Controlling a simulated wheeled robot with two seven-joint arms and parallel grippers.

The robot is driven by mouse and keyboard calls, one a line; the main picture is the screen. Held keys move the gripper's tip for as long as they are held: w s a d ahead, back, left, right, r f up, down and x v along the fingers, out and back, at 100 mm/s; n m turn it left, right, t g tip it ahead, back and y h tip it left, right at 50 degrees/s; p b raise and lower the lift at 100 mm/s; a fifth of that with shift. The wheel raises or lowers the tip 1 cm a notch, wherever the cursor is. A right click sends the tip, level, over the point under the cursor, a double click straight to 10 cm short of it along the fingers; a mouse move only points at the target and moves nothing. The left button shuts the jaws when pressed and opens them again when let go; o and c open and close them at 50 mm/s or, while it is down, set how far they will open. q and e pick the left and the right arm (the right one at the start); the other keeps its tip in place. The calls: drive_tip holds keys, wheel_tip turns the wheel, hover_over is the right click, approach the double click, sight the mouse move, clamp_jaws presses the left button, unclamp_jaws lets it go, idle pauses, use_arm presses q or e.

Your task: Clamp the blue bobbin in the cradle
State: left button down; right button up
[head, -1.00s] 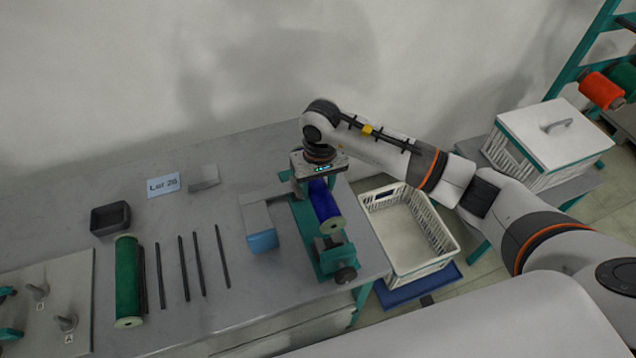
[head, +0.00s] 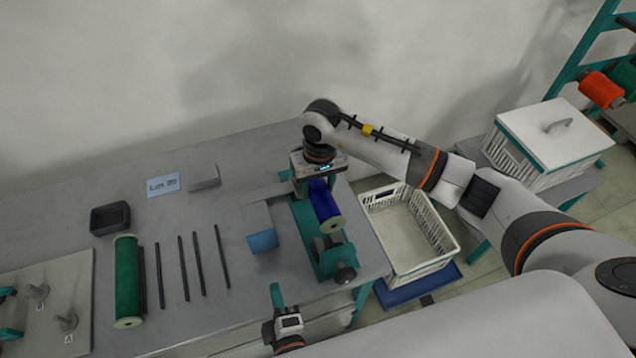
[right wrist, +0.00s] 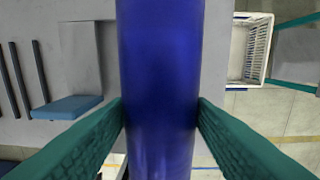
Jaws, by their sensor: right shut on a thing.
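The blue bobbin (head: 325,205) lies lengthwise over the teal cradle (head: 304,229), between its end posts. My right gripper (head: 319,180) is shut on the bobbin near its far end. In the right wrist view the teal fingers press both sides of the bobbin (right wrist: 160,70). The bobbin's pale near end faces the cradle's near post, which has a dark knob (head: 345,274). I cannot tell whether they touch. The far end is hidden by the gripper. My left gripper (head: 282,303) is at the table's front edge, empty as far as shown; its finger opening is unclear.
A blue block (head: 262,240) stands left of the cradle. Several dark rods (head: 198,264) and a green bobbin (head: 127,280) lie further left. A white basket (head: 408,235) stands right of the table. A dark tray (head: 110,217) and a label card (head: 163,185) are at the back.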

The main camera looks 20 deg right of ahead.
use_arm(q)
drive_tip(key=n, duration=0.1)
drive_tip(key=w+r+n, duration=0.1)
drive_tip(key=w+n, duration=0.1)
drive_tip(key=shift+w+d+r+n+y, duration=0.2)
drive_tip(key=shift+d+r+n+y, duration=0.1)
drive_tip(key=shift+w+a, duration=0.1)
drive_tip(key=shift+w, duration=3.1)
